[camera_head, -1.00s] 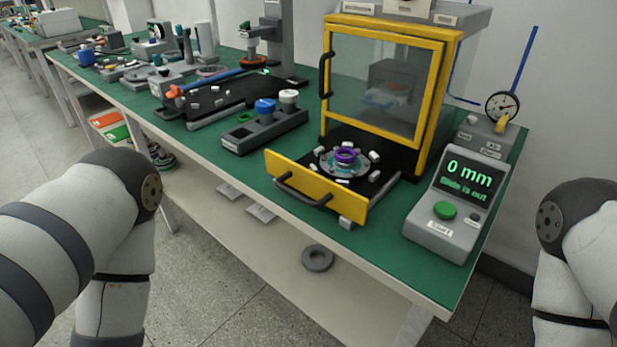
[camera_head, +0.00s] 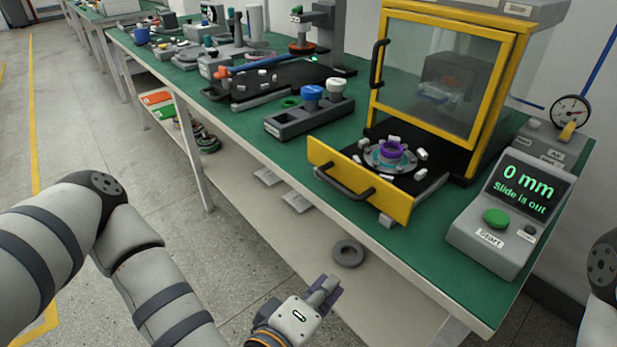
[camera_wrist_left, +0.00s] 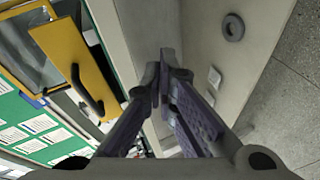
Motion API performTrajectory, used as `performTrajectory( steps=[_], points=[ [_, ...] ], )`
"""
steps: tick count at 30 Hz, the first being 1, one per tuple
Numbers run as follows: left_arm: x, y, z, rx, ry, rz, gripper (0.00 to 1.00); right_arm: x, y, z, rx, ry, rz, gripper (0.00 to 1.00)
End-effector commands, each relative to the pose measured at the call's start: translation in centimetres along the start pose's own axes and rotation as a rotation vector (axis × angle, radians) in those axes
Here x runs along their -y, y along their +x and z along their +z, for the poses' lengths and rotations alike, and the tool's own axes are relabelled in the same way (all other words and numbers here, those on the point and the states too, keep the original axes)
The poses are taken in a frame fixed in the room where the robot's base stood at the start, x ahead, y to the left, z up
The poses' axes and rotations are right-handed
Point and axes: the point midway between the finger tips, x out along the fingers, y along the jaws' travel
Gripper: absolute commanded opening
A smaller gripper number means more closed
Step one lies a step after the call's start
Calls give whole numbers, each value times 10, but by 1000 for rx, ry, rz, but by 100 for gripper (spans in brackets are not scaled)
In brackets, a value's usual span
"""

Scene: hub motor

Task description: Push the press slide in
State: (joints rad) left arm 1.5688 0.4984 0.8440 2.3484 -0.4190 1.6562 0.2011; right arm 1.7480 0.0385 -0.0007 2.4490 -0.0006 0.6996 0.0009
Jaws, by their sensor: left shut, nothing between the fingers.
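The press slide (camera_head: 405,197) is a black tray with a yellow front and a black handle (camera_head: 343,186). It sticks out from the yellow-framed press (camera_head: 437,80). A round grey fixture with a purple ring (camera_head: 390,149) and several small white blocks lie on it. The display (camera_head: 525,188) reads "0 mm" and "Slide is out". My left gripper (camera_head: 328,290) is shut and empty, in front of the bench and lower than the slide. In the left wrist view the yellow front (camera_wrist_left: 75,58) is left of the closed fingers (camera_wrist_left: 165,75). My right gripper is out of view.
The control box with a green button (camera_head: 496,217) stands right of the slide. A grey holder with blue and white parts (camera_head: 300,118) stands to the left. A dark ring (camera_head: 348,253) lies on the lower shelf. The floor before the bench is clear.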

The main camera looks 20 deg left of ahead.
Motion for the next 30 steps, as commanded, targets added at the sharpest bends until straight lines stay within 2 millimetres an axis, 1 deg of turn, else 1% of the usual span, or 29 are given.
performTrajectory(
  steps=[1,3,4,6,8,11,17,20,27,30],
  points=[
    [-20,9,-39,-155,-94,75,0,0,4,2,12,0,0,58],
    [-48,8,-89,-341,-200,181,0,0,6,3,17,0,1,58],
    [-56,6,-106,-401,-233,214,0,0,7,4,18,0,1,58],
    [-67,0,-131,-494,-284,267,0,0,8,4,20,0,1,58],
    [-71,-1,-140,-528,-303,288,0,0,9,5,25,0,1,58],
    [-70,4,-143,-530,-308,289,0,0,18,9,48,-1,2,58],
    [-72,22,-153,-530,-302,287,0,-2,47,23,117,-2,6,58],
    [-78,41,-167,-533,-302,289,0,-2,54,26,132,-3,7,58],
    [-93,81,-196,-533,-303,292,0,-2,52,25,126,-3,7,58],
    [-100,98,-189,-528,-303,291,0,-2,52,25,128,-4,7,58]
  ],
)
